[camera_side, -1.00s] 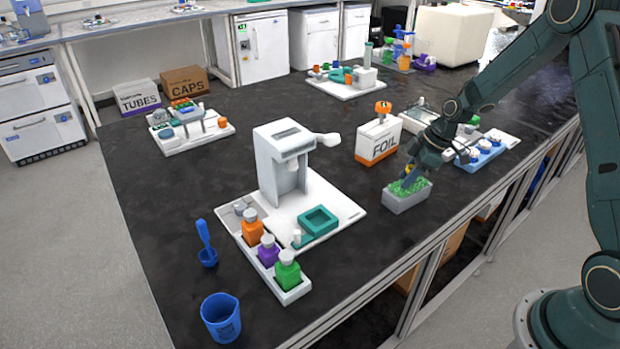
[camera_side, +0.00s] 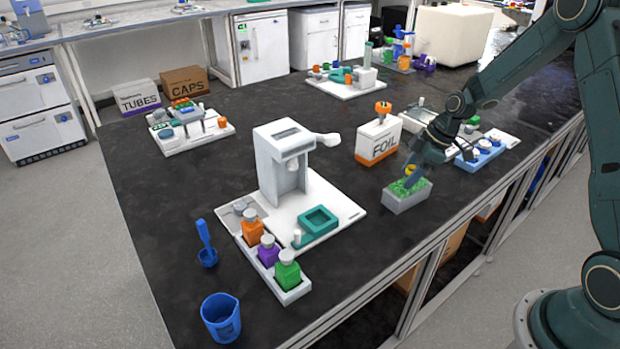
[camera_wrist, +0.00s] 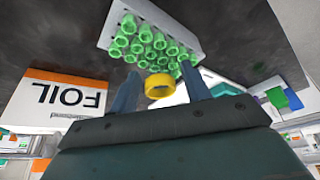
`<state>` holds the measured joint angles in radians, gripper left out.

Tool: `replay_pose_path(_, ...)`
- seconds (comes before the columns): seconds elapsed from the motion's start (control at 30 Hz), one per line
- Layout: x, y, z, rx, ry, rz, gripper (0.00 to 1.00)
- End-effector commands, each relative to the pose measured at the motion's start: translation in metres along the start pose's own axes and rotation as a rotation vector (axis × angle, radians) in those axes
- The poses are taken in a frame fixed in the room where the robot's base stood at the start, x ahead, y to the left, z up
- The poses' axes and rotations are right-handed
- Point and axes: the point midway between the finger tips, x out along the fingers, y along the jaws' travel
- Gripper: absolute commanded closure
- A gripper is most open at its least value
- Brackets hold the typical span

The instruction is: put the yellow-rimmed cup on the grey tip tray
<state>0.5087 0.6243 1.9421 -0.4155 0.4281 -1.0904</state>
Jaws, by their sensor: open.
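The grey tip tray (camera_side: 405,203), filled with green tips, stands on the dark bench near its right edge. It also shows at the top of the wrist view (camera_wrist: 190,47). The yellow-rimmed cup shows as a yellow ring (camera_wrist: 159,87) between my fingers in the wrist view, at the near edge of the tips. A bit of its yellow (camera_side: 410,169) shows in the side view above the tray. My gripper (camera_side: 411,182) points down at the tray, its jaws open on either side of the cup. The cup's lower part is hidden, so its contact with the tips is unclear.
The white and orange FOIL box (camera_side: 378,141) stands just behind and left of the tray. A blue rack (camera_side: 480,155) is to the right, behind my gripper. A white dispenser station (camera_side: 300,190) with bottles is at left. Bare bench lies in front of the tray.

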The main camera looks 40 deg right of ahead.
Motion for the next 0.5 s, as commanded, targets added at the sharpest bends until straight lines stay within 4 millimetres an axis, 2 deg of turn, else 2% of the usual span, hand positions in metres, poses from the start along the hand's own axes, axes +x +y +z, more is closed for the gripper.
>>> replay_pose_path(0.5,-0.078,0.001,0.0,0.0,0.001,0.004,0.53)
